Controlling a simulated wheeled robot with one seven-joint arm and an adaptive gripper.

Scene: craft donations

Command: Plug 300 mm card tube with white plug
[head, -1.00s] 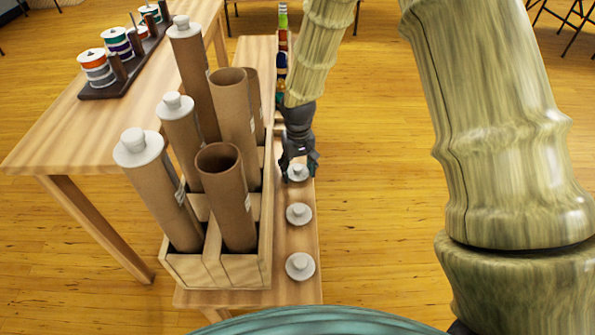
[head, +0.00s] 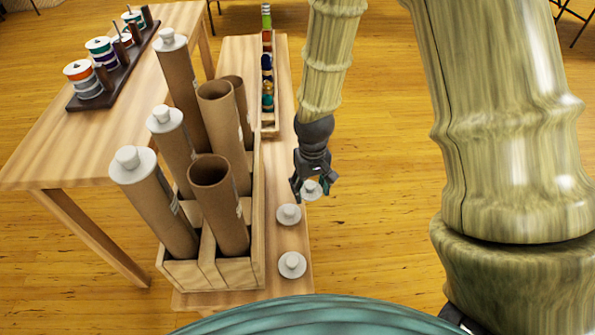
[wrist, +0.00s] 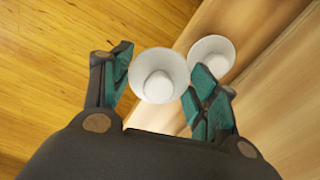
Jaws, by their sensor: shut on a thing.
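My gripper (head: 312,186) is shut on a white plug (head: 311,192) and holds it at the right edge of the bench, seemingly raised. In the wrist view the held plug (wrist: 158,76) sits between the two teal fingertips (wrist: 159,88), knob towards the camera. Three brown card tubes stand open at the top: a front one (head: 222,215), a middle one (head: 222,125) and a partly hidden back one (head: 243,105). Their labels are too small to read, so I cannot tell which is 300 mm.
Three tubes in the rack's left row (head: 165,205) carry white plugs. Two loose plugs (head: 289,215) (head: 292,265) lie on the bench (head: 293,240) right of the wooden rack (head: 232,275). A narrow tray of coloured items (head: 268,130) lies behind; a spool rack (head: 120,60) is on the left table.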

